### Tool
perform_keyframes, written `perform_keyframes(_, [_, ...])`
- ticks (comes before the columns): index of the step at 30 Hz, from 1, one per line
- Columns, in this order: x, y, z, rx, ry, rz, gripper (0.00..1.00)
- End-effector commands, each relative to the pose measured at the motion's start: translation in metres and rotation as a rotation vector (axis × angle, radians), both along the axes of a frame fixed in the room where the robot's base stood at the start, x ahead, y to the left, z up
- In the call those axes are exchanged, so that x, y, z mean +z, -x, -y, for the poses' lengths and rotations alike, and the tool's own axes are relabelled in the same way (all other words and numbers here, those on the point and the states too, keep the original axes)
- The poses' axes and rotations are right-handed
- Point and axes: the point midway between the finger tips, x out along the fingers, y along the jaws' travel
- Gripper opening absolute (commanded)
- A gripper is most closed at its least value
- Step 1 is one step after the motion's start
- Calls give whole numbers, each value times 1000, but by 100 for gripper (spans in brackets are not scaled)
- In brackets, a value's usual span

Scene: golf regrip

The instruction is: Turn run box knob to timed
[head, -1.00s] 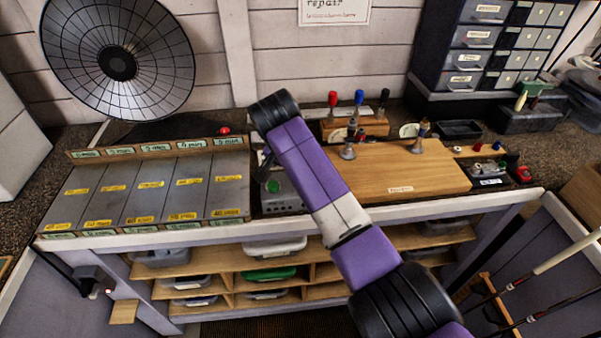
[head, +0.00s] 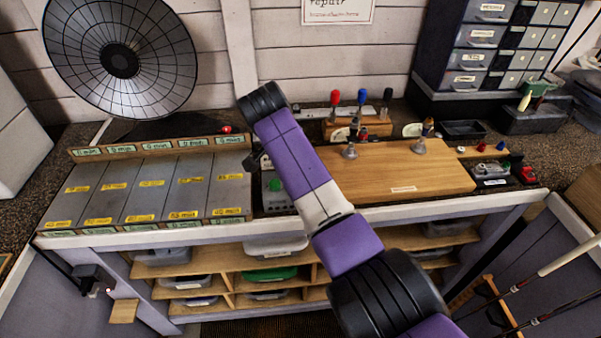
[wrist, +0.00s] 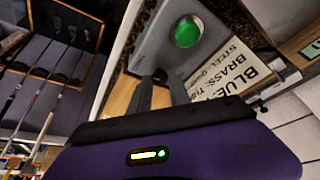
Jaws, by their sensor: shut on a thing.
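The run box is a grey box (head: 277,200) with a round green button (head: 274,185) on the bench, just right of the grey lanes. My arm crosses in front of it in the head view and hides part of it. In the wrist view the box (wrist: 158,42) and its green button (wrist: 188,32) are close. My gripper (wrist: 160,80) is shut on the small dark knob (wrist: 160,74) at the box's edge. The fingers hide most of the knob, so I cannot read its setting.
A printed card (wrist: 225,72) lies beside the box in the wrist view. A wooden board (head: 400,168) with metal pieces is to the right. Grey lanes (head: 150,190) with yellow labels are to the left. A dish-shaped reflector (head: 165,70) stands behind them.

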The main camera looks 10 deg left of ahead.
Motion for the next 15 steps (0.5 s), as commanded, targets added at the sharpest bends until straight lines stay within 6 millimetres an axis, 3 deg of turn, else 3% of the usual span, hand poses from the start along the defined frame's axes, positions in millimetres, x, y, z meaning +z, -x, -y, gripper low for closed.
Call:
perform_keyframes(1, [1,-1,0,0,-1,2,27])
perform_keyframes(4, [1,-1,0,0,-1,2,44])
perform_keyframes(15, [4,1,-1,1,-2,2,44])
